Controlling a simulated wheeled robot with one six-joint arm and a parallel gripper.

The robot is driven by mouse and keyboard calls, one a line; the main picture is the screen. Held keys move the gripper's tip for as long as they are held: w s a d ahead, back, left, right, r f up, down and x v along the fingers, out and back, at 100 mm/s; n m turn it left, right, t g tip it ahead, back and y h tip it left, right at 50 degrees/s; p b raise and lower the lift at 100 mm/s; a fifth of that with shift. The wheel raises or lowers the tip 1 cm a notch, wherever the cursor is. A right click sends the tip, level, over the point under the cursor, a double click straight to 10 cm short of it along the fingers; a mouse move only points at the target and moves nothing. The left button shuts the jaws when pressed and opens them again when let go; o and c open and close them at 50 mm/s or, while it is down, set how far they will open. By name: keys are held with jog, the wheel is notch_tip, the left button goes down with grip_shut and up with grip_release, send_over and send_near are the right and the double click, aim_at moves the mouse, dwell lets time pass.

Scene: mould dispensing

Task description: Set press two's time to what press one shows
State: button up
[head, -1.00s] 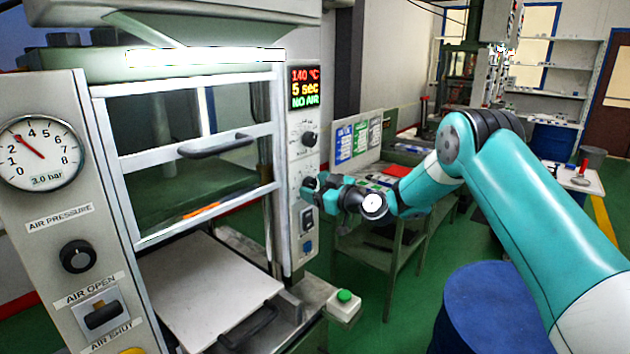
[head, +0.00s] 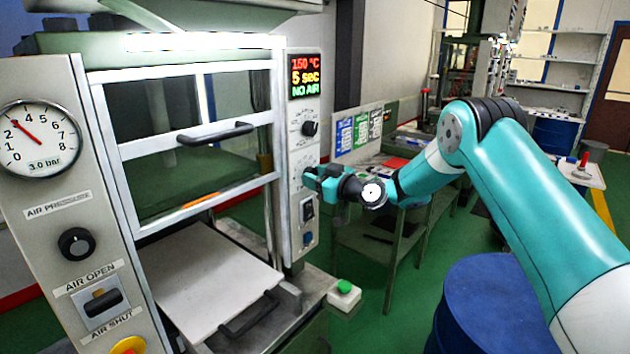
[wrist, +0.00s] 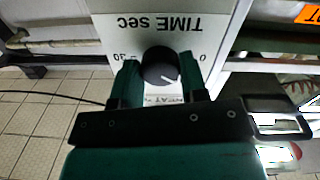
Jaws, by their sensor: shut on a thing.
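The press panel (head: 305,264) stands to the left of my arm. Its display (head: 304,76) reads 5 sec on the middle line and NO AIR below; the red temperature line on top seems to read 150 °C. In the wrist view the black time knob (wrist: 158,57) sits under an upside-down "TIME sec" label (wrist: 153,22), with 0 and 30 at its sides. My gripper (head: 309,177) is shut on the time knob, one finger on each side; it also shows in the wrist view (wrist: 160,78). The other press's display is not readable here.
Another black knob (head: 310,129) sits above my gripper, with a switch (head: 307,210) below. The press has a framed door (head: 130,150) with a handle. A gauge (head: 38,139) reads 3.0 bar at left. A blue drum (head: 490,300) stands below my arm.

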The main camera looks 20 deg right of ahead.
jog(key=shift+m+g+b, duration=0.4)
jog(key=shift+m+b, duration=2.05)
jog(key=shift+m, duration=5.75)
jog(key=shift+f, duration=0.1)
jog(key=o, duration=0.9)
jog(key=shift+s, duration=0.1)
jog(key=b+v, duration=0.6)
jog(key=v, duration=1.1)
jog(key=shift+s+d, duration=0.15)
jog(key=shift+d, duration=0.05)
